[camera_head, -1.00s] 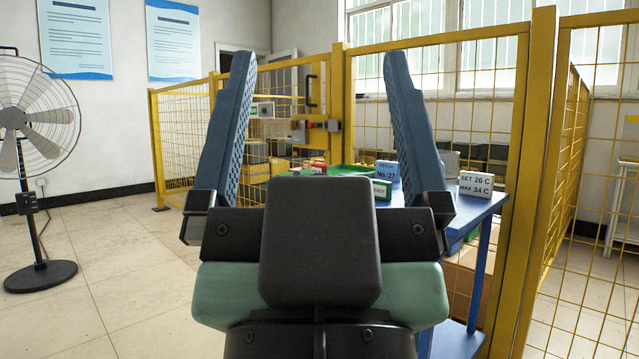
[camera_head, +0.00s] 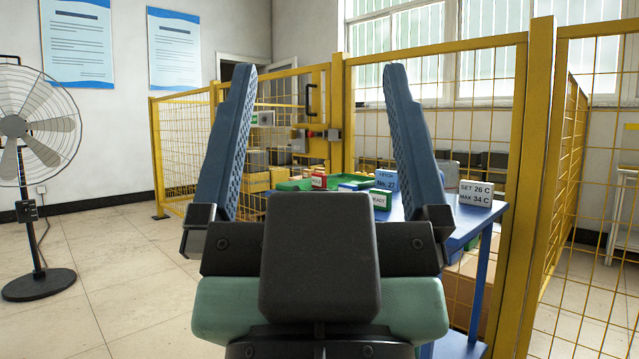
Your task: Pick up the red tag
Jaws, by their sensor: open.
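My gripper (camera_head: 322,80) is open and empty, its two blue ridged fingers spread wide and pointing up in the picture. Beyond it stands a blue table (camera_head: 468,224). A small red tag (camera_head: 318,178) with white lettering sits on the table's far left part, between the fingers in the picture and well beyond them. The lettering is too small to read surely. A green tag marked READY (camera_head: 380,200) stands nearer, to its right. My gripper's dark body hides much of the table's front.
A green tray (camera_head: 348,184) and a blue-white sign "No. 27" (camera_head: 386,180) are on the table. A white sign "SET 26 C MAX 34 C" (camera_head: 475,193) stands at its right. A yellow mesh fence (camera_head: 536,180) runs behind and right. A fan (camera_head: 38,180) stands left; floor between is clear.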

